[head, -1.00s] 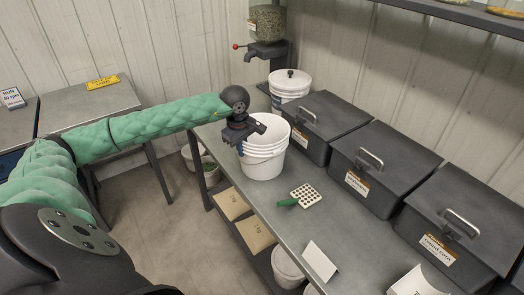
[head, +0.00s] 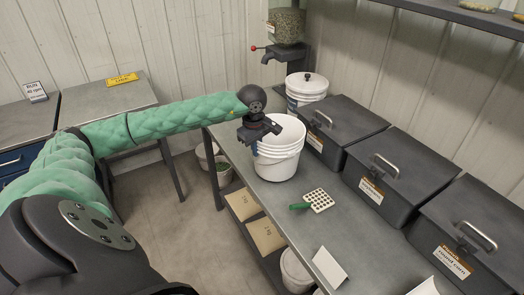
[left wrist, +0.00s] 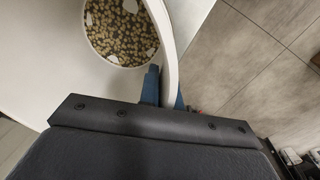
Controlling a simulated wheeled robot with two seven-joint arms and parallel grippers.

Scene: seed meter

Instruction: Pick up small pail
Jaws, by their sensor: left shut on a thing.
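The white pail (head: 279,160) stands upright on the grey metal bench, near its left edge in the head view. It has raised rings below its rim. My left gripper (head: 259,147) is at the pail's left rim, shut on its wall. In the left wrist view the pail's wall (left wrist: 166,45) runs between the blue fingertips (left wrist: 163,86), one inside and one outside. Tan, seed-like grains (left wrist: 122,28) show at the bottom of the pail. I cannot tell any gap between the pail and the bench. My right gripper is not in view.
Black lidded bins (head: 402,180) line the bench's right side. A lidded white bucket (head: 306,86) stands behind. Open floor lies left of the bench.

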